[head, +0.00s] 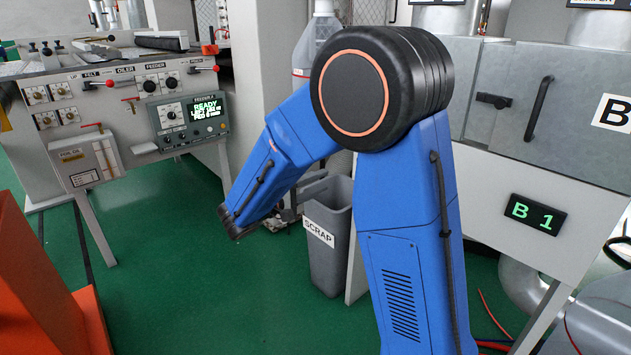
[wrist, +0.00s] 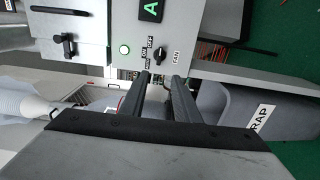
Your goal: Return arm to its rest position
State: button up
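My blue arm fills the middle of the head view, with a large black joint at the top and the forearm sloping down to the left. My gripper cannot be made out in the head view. In the wrist view my gripper (wrist: 160,77) shows as two dark fingers set apart with a gap between them. The gap shows only pale and grey background, and no held object can be made out. Past the fingertips is a grey panel (wrist: 188,40) with an ON/OFF knob marked FAN and a lit green button.
A grey SCRAP bin (head: 329,262) stands behind my arm; it also shows in the wrist view (wrist: 222,115). A control machine (head: 120,110) with a READY display stands at left. A grey cabinet marked B (head: 560,100) is at right. Green floor (head: 180,270) is clear at left-centre.

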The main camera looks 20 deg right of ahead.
jog(key=s+d+f+m+g+y, duration=0.1)
jog(key=s+d+g+y, duration=0.25)
jog(key=s, duration=0.65)
jog(key=s+d+f+m+g+y, duration=0.2)
jog(key=s+d+y, duration=0.25)
jog(key=s, duration=0.65)
jog(key=s+a+m+t+y, duration=0.1)
jog(key=s+a+t+y, duration=0.3)
jog(key=s+a+y, duration=0.5)
jog(key=s, duration=0.3)
jog(key=shift+s+a+f, duration=0.3)
jog(key=shift+a+f, duration=0.05)
jog(key=shift+a, duration=0.05)
